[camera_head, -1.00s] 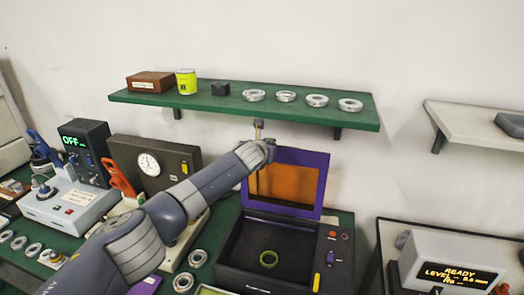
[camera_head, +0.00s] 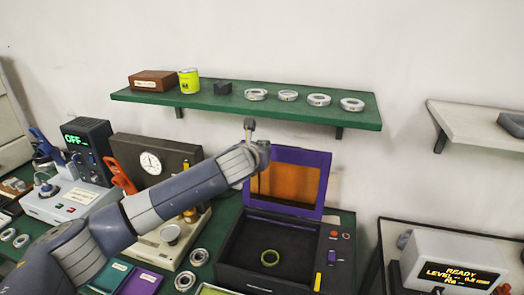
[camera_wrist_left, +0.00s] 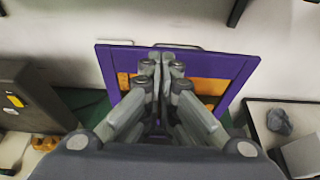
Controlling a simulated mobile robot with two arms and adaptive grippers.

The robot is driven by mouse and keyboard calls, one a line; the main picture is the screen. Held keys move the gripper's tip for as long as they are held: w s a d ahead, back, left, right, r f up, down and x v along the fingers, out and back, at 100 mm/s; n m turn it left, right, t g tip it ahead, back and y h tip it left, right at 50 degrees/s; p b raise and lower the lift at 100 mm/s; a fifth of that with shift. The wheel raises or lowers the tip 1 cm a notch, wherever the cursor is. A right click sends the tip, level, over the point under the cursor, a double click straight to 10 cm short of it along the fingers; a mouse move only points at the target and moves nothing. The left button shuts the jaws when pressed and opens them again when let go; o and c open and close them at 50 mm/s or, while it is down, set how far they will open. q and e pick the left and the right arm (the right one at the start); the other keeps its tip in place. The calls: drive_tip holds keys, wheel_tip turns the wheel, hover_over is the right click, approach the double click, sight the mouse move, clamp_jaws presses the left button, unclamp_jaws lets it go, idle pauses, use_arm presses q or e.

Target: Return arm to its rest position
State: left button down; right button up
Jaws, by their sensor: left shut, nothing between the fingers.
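My left arm reaches in from the left in the head view and ends in front of the open purple lid (camera_head: 322,188) of a black box (camera_head: 300,262). My left gripper (camera_wrist_left: 162,60) shows in the left wrist view with its fingers together and nothing between them. The lid with its orange panel lies beyond the fingertips in that view. In the head view the fingers are mostly hidden behind the wrist. My right gripper is in neither view.
A green shelf (camera_head: 235,105) above holds several metal rings, a yellow can (camera_head: 188,81) and a brown box (camera_head: 153,80). A gauge box (camera_head: 160,160) and a grey device (camera_head: 70,198) stand left. A display unit (camera_head: 450,262) stands right.

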use_arm(q)
drive_tip(key=s+f+n+g, duration=0.4)
drive_tip(key=s+f+n, duration=1.25)
drive_tip(key=s, duration=0.35)
drive_tip(key=s+a+f+n+g+y, duration=0.15)
drive_tip(key=s+a+f+n, duration=0.25)
drive_tip(key=s+a+n, duration=0.5)
drive_tip(key=s+a+f+n+g+y, duration=0.15)
drive_tip(key=s+a+f+n, duration=0.35)
drive_tip(key=s, duration=0.6)
drive_tip(key=s+a+f+n+g+y, duration=0.1)
drive_tip(key=s+a+f+n+g, duration=0.2)
drive_tip(key=s+a+n, duration=0.55)
drive_tip(key=s+f+m+g+b, duration=0.1)
drive_tip(key=s+f+b, duration=0.15)
drive_tip(key=f, duration=1.45)
drive_tip(key=s+f+m+b, duration=0.1)
drive_tip(key=f+b, duration=0.2)
drive_tip(key=f, duration=1.4)
drive_tip(key=s+a+f+b, duration=0.1)
drive_tip(key=s+f+b, duration=0.1)
drive_tip(key=s+f, duration=0.6)
drive_tip(key=s+a+f+g+b, duration=0.1)
drive_tip(key=s+a+f+b, duration=0.1)
drive_tip(key=s+f, duration=0.6)
wheel_tip(320, 180, down, 3)
drive_tip(key=shift+s+f+b, duration=0.15)
drive_tip(key=shift+b, duration=0.3)
